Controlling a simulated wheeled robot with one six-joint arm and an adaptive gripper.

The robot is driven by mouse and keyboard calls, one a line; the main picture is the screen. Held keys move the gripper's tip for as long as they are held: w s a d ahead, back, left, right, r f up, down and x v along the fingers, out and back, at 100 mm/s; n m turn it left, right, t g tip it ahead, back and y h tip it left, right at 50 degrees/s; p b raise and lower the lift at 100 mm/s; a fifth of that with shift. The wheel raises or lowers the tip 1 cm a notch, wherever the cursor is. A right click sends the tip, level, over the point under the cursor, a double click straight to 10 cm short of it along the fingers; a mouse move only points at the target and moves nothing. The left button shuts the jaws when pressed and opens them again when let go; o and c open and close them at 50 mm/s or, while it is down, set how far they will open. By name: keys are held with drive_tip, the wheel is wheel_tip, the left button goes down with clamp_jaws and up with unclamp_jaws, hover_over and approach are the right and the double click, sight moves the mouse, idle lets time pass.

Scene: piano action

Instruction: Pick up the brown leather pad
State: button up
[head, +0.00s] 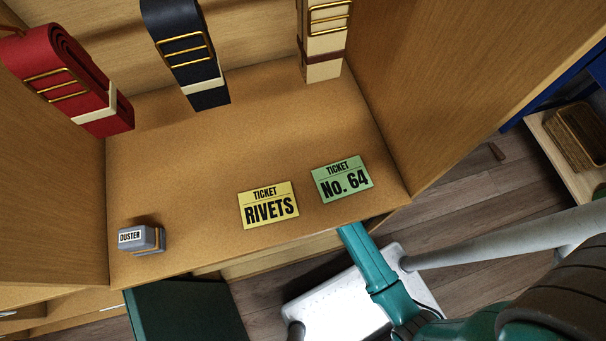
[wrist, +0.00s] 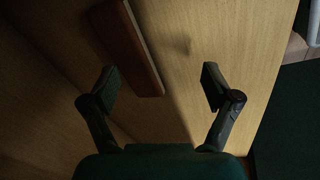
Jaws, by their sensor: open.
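In the wrist view, a reddish-brown flat slab (wrist: 128,50), which looks like the brown leather pad, extends from the top edge down to a squared end near the left finger. It is against a pale wooden surface. My gripper (wrist: 160,84) is open, with its two dark fingers wide apart. The slab's near end lies between and ahead of the fingers, closer to the left one; I cannot tell whether they touch. The slab's far end is cut off by the frame. In the head view, the pad and gripper are hidden; my teal arm reaches below the shelf's front edge.
The shelf (head: 190,200) holds a yellow ticket (head: 268,205), a green ticket (head: 342,180) and a grey duster (head: 142,239). Red (head: 70,80), dark blue (head: 188,55) and cream (head: 323,45) straps stand behind. Wooden side walls bound the shelf.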

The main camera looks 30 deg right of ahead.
drive_tip(key=w+n+g, duration=0.1)
drive_tip(key=w, duration=0.1)
drive_tip(key=w+r+n+g, duration=0.1)
drive_tip(key=w, duration=0.1)
drive_tip(key=w+r, duration=0.1)
drive_tip(key=w, duration=0.1)
drive_tip(key=shift+w+r+n+g, duration=0.25)
drive_tip(key=shift+w+n+g, duration=0.05)
drive_tip(key=shift+n+g, duration=0.1)
drive_tip(key=shift+w+f, duration=0.1)
drive_tip(key=shift+f, duration=3.6)
drive_tip(key=shift+c, duration=0.2)
drive_tip(key=c, duration=1.2)
